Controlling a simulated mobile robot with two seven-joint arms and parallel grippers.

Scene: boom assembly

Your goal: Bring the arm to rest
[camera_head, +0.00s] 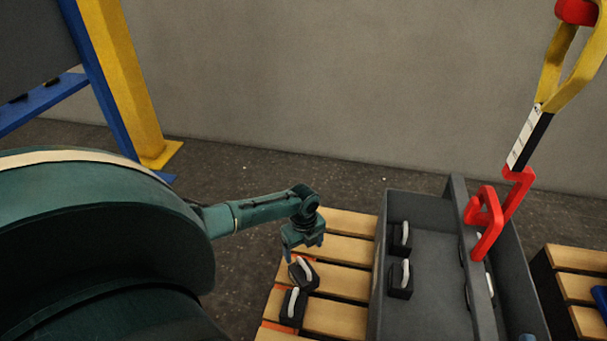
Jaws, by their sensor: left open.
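My left arm comes in from the left, and its teal gripper (303,245) points down over the wooden pallet (345,247). The gripper is open. Just below its fingers is a black block with a white handle (304,273); I cannot tell whether the fingers touch it. A second such block (293,307) lies in front of it on the slats. My right gripper is not in view.
A grey bin (430,280) stands right of the gripper, with black blocks (400,279) along its inner walls. A red hook (487,215) on a yellow sling (556,75) hangs over it. A yellow post (128,85) stands at the left. Another pallet (580,287) is far right.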

